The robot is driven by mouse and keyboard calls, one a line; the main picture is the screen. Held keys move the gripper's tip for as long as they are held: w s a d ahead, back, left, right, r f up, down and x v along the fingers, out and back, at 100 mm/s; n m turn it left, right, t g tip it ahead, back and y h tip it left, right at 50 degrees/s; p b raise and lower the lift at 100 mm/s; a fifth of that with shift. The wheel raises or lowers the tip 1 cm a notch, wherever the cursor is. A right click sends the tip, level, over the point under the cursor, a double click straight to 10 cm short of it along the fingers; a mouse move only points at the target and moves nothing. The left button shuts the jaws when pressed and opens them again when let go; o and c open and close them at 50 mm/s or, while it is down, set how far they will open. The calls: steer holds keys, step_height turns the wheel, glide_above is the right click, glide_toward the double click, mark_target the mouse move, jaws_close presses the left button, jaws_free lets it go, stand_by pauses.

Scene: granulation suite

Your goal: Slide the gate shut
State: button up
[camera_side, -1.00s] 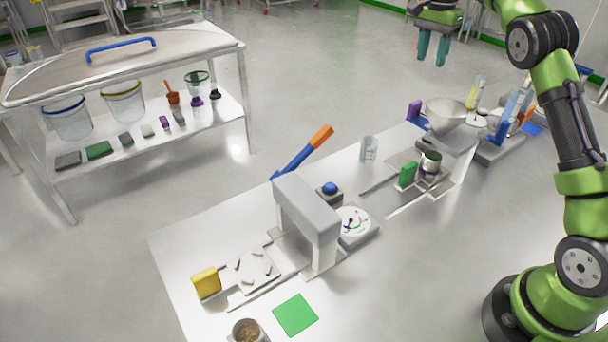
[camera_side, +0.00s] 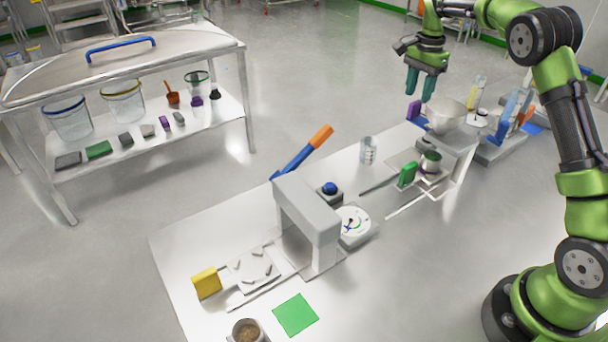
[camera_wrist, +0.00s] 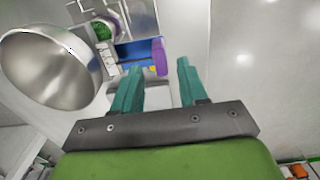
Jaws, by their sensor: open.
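A purple upright handle (camera_side: 414,109) stands at the left side of the steel hopper bowl (camera_side: 446,115) at the far end of the bench. In the wrist view the purple handle (camera_wrist: 159,57) stands at the right end of a blue flat strip (camera_wrist: 132,52), beside the bowl (camera_wrist: 52,68). Which part is the gate is not certain; the strip is partly hidden. My gripper (camera_side: 419,93), with teal fingers, is open and empty just above the purple handle. In the wrist view my gripper (camera_wrist: 157,72) has the handle between and beyond its fingertips, with no clear contact.
A green handle (camera_side: 407,174) and a small cup (camera_side: 430,162) stand nearer on the bench. A grey arch (camera_side: 308,212), a blue button (camera_side: 330,188) and a clear beaker (camera_side: 368,150) are mid-bench. Open floor lies left of the hopper.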

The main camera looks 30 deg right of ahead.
mark_target(416, 102)
step_height(416, 102, down, 5)
steer(key=shift+f, duration=0.1)
stand_by(0.3)
jaws_close()
